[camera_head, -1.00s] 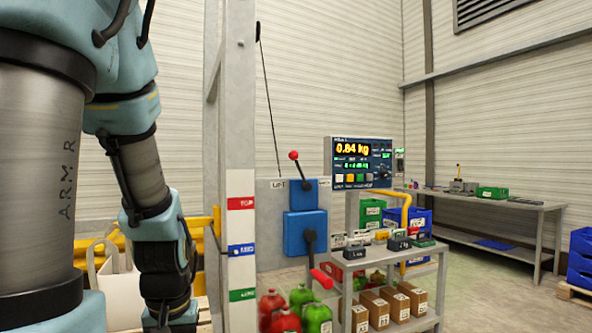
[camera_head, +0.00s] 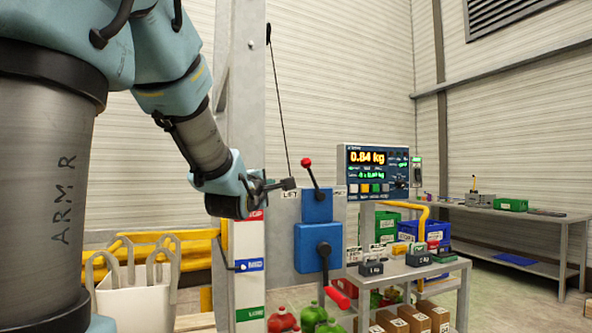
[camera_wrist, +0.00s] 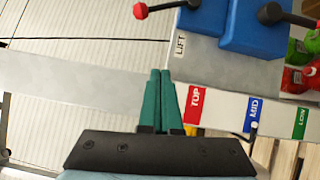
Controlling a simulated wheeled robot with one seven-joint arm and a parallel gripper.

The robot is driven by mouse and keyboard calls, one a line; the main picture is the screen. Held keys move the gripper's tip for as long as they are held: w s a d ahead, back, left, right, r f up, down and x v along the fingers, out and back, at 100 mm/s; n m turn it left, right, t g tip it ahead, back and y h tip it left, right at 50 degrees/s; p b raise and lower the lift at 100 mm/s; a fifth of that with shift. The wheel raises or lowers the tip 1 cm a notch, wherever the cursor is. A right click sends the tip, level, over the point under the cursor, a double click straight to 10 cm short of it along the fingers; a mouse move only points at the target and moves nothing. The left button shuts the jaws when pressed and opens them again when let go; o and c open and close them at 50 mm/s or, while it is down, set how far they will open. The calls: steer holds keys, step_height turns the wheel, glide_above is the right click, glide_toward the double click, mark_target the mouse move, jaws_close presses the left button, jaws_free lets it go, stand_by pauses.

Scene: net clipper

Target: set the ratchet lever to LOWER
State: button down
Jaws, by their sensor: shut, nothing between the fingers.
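The ratchet lever is a dark rod with a red knob (camera_head: 306,162), rising from the upper blue housing (camera_head: 317,206). It leans left, toward the LIFT label (camera_head: 291,194); a label on the housing's right is too small to read. In the wrist view the red knob (camera_wrist: 140,11) is at the top, above the fingertips. My gripper (camera_head: 290,184) is left of the lever, pointing right, its tips close to the LIFT label in the picture. Its green fingers (camera_wrist: 160,72) are together and empty. I see no contact with the lever.
A grey post with red TOP, blue MID (camera_head: 249,265) and green bands stands beside my gripper. A crank with a red handle (camera_head: 337,297) hangs below the lever. A scale display (camera_head: 377,172) and a cart with weights stand right. A white bag (camera_head: 135,305) is low left.

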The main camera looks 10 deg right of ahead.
mark_target(313, 180)
steer(key=r, duration=0.1)
steer(key=d+r+n+h, duration=0.1)
steer(key=shift+r+t, duration=0.3)
steer(key=shift+t, duration=0.1)
steer(key=shift+w, duration=0.1)
steer(key=d+p+x, duration=0.1)
steer(key=p+x, duration=0.2)
steer(key=x, duration=0.3)
steer(key=s+d+p+x, duration=0.1)
steer(key=p+x, duration=0.2)
steer(key=x, duration=0.3)
steer(key=shift+d+r, duration=0.3)
steer(key=shift+d, duration=0.2)
steer(key=shift+w, duration=0.15)
